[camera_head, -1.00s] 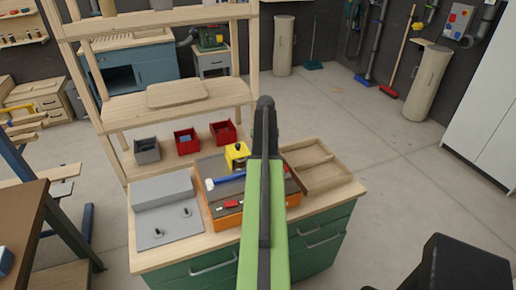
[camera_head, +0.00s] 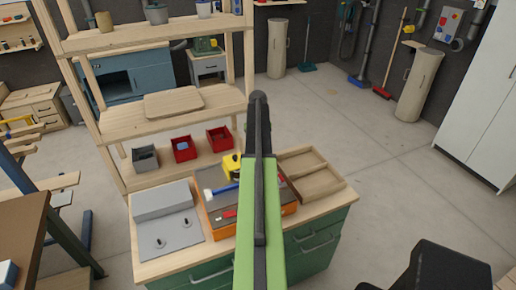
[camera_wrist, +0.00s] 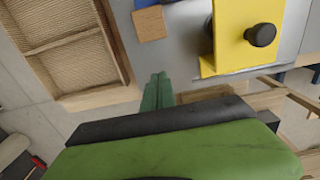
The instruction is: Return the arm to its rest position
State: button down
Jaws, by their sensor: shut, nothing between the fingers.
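My arm (camera_head: 258,190), green with a black strip, reaches up over a green workbench (camera_head: 345,188) in the head view. Its dark upper end hides my fingers there. In the wrist view my gripper (camera_wrist: 158,90) shows as two green fingers, close together and empty. Past the fingers are a yellow block with a black knob (camera_wrist: 240,40) and a small wooden block (camera_wrist: 150,23). No contact with them is visible.
On the bench are a grey fixture (camera_head: 165,200), an orange-sided tray (camera_head: 222,231) holding a blue-handled tool, and a wooden divided tray (camera_head: 325,190). Behind stands a wooden shelf (camera_head: 150,112) with red bins (camera_head: 184,150). Open floor lies to the right.

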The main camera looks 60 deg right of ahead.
notch_tip(320, 180, up, 4)
jog(key=shift+f+p, duration=0.25)
jog(key=shift+p, duration=0.7)
jog(key=shift+w, duration=0.1)
